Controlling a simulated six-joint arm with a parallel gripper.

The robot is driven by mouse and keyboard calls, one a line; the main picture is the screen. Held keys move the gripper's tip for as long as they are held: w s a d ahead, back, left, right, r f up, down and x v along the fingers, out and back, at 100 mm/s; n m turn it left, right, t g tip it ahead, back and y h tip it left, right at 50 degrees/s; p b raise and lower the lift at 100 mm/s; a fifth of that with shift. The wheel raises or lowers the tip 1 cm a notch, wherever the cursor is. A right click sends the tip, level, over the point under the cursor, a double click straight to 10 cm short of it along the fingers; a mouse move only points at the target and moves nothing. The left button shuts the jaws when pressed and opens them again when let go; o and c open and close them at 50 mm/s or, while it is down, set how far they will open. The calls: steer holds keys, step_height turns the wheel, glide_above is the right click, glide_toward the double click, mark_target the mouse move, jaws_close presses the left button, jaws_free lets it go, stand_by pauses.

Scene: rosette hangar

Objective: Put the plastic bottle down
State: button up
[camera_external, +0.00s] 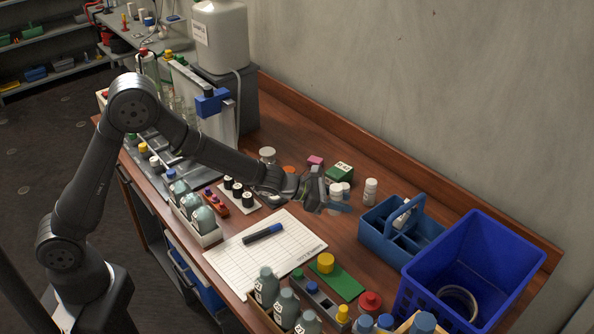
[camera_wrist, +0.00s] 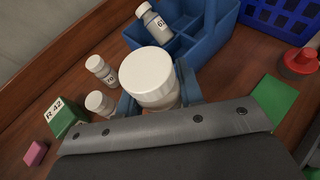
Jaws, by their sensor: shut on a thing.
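The plastic bottle, with a wide white lid, is between the fingers of my gripper in the wrist view (camera_wrist: 150,78). My gripper (camera_wrist: 160,98) is shut on it, with a blue finger showing on each side. In the external view my gripper (camera_external: 334,204) is over the right-middle of the bench, and the white bottle (camera_external: 335,190) shows beside its fingers. The bottle's lower part is mostly hidden. I cannot tell whether its base touches the bench.
Two small white bottles (camera_wrist: 101,70) (camera_wrist: 98,103) and a green box (camera_wrist: 66,117) stand close by. A blue caddy (camera_external: 388,246) holding a bottle (camera_wrist: 152,20) and a blue bin (camera_external: 425,293) are to the right. Paper with a marker (camera_external: 262,233) lies left.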

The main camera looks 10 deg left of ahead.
steer(key=d, duration=0.5)
steer(key=w+d, duration=0.1)
steer(key=d, duration=0.4)
steer(key=w+d, duration=0.1)
steer(key=d, duration=0.4)
steer(key=shift+d, duration=0.25)
steer(key=shift+f, duration=0.75)
steer(key=shift+f, duration=0.6)
steer(key=o, duration=1)
steer(key=shift+c, duration=0.2)
steer(key=shift+r, duration=0.1)
steer(key=shift+r, duration=0.25)
steer(key=v, duration=1.2)
steer(key=shift+r, duration=0.15)
